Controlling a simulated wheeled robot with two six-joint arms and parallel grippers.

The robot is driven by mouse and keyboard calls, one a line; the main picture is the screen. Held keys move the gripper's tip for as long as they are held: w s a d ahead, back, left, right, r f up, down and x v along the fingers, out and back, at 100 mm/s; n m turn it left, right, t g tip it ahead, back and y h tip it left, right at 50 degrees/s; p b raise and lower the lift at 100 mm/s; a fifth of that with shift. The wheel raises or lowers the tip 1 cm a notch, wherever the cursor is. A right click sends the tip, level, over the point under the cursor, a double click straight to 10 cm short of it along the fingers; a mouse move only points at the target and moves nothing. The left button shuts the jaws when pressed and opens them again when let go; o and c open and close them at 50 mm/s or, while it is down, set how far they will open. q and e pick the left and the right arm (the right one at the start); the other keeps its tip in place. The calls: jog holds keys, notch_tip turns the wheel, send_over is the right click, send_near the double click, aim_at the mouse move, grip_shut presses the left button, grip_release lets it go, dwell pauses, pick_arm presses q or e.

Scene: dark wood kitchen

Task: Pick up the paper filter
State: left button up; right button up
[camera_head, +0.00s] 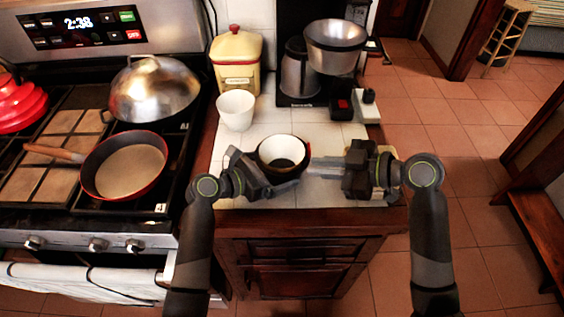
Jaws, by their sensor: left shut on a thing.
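A white, tapered, cup-shaped thing (236,111), which looks like the paper filter, stands on the tiled counter in front of the yellow canister. A round, dark-rimmed container (268,148) with a pale inside is at the front middle of the counter, between my grippers. My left gripper (272,180) is shut on this container at its near left side; the exact contact is hard to see. My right gripper (318,164) is just right of the container, pointing left. Its finger gap is too small to make out. Neither gripper touches the white cup-shaped thing.
A coffee maker (296,78) with a metal funnel-shaped top (336,36) stands at the back. The yellow canister (238,66) is left of it. A small black-and-white item (368,106) lies at the right edge. The stove holds a pan (126,172) and a domed lid (152,92).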

aim_at(277, 169)
jog(key=x, duration=1.1)
jog(key=shift+w+a+f, duration=0.1)
jog(key=shift+a+f, duration=0.05)
jog(key=shift+f, duration=0.1)
jog(key=shift+f, duration=0.1)
jog(key=shift+c, duration=0.3)
grip_shut()
notch_tip(277, 169, up, 10)
